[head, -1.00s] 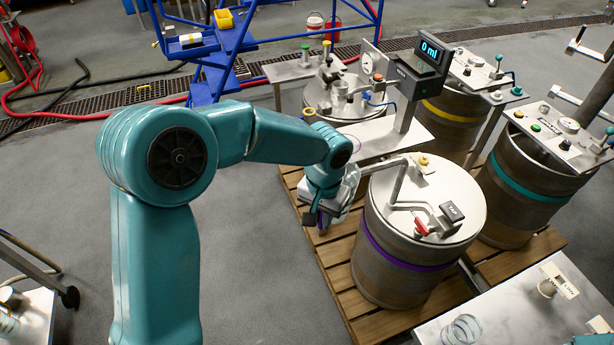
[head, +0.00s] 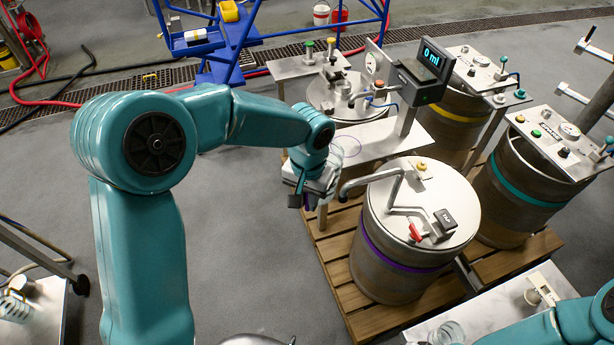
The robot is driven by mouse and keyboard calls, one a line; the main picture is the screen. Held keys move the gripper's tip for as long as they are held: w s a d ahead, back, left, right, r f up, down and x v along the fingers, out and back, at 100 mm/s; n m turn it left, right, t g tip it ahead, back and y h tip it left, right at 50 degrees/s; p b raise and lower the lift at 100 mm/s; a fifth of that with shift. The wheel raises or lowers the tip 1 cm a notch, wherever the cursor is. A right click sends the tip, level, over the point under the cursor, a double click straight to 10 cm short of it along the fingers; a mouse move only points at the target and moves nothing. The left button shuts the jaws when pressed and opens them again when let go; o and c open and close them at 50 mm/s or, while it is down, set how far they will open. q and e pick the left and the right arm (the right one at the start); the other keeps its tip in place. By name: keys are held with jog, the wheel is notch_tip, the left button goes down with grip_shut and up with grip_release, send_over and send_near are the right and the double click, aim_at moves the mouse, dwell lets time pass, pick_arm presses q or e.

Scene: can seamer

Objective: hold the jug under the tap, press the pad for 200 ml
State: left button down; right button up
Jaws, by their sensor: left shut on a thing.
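My left gripper (head: 318,186) is shut on the clear jug (head: 349,147). Only part of the jug's see-through rim shows beyond my wrist; the rest is hidden or hard to make out. The tap (head: 366,182) is a bent grey pipe on top of the purple-banded keg (head: 392,262). Its spout end is just right of my left gripper. The pad (head: 443,223) is a small dark block with lettering on the keg lid, beside a red handle (head: 415,233). The display (head: 430,57) reads 0 ml. My right arm enters at the lower right; its gripper is out of frame.
A wooden pallet (head: 335,250) carries the kegs. A teal-banded keg (head: 525,195) and a yellow-banded keg (head: 450,120) stand right and behind. A metal table (head: 500,312) at the lower right holds a clear glass (head: 447,333).

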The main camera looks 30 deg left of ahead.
pick_arm(q)
notch_tip(320, 180, up, 2)
jog(key=shift+a+f, duration=0.2)
jog(key=shift+f, duration=0.5)
notch_tip(320, 180, down, 10)
jog(key=s+d+f, duration=0.5)
jog(key=f, duration=0.3)
jog(key=s+d+f, duration=0.5)
jog(key=s+f, duration=0.1)
jog(key=f, duration=0.1)
jog(key=w+a, duration=0.4)
jog(key=w, duration=1.1)
jog(key=shift+a, duration=0.15)
pick_arm(e)
jog(key=shift+w+a+r, duration=0.1)
jog(key=shift+r, duration=0.7)
